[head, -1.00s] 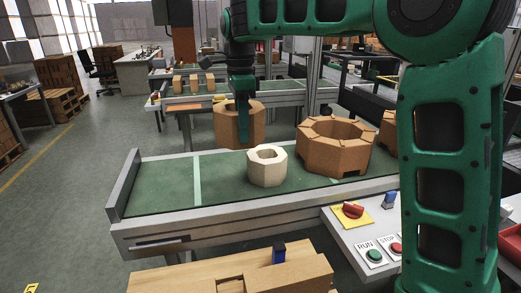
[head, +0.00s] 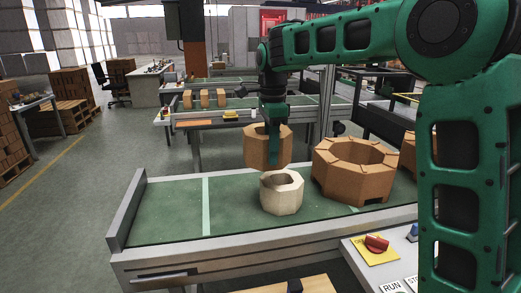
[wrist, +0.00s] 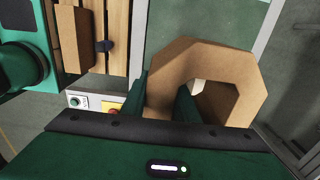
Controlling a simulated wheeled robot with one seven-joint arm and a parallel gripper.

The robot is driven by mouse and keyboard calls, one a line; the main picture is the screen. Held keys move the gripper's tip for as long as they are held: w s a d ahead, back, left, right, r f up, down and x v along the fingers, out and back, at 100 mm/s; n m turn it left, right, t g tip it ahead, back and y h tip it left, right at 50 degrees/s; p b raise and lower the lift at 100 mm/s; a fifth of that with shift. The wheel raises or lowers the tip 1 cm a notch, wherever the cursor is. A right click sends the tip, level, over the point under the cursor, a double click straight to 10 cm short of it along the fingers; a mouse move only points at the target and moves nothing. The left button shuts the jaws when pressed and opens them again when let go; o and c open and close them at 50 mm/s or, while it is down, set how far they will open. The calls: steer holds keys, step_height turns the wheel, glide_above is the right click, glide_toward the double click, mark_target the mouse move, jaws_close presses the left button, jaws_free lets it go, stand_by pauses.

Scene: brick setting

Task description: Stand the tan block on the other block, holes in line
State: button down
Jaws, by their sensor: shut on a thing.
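The tan block (head: 254,150) is an octagonal ring with a hole through it. My gripper (head: 275,155) is shut on its wall, one finger inside the hole and one outside, as the wrist view shows (wrist: 163,95). The other block (head: 282,195) is a smaller-looking cream ring standing on the green conveyor, hole upward. In the head view the tan block is above and slightly left of the cream block and appears apart from it. In the wrist view a small pale patch shows through the tan block's hole (wrist: 230,60); the rest of the cream block is hidden.
A large brown octagonal ring (head: 352,175) stands on the conveyor (head: 165,210) just right of the cream block, with another brown piece (head: 408,150) beyond. The conveyor's left part is clear. A control panel with a red knob (head: 376,243) is at the front right.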

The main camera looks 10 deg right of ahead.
mark_target(288, 157)
steer(key=d+f, duration=0.1)
steer(key=d, duration=0.1)
steer(key=w+d+f, duration=0.1)
steer(key=d+f, duration=0.1)
steer(key=d, duration=0.1)
steer(key=shift+w+d+f, duration=0.15)
steer(key=shift+w+d, duration=0.05)
steer(key=shift+d, duration=0.1)
steer(key=shift+f, duration=2)
steer(key=shift+f, duration=0.45)
steer(key=c, duration=1.4)
jaws_free()
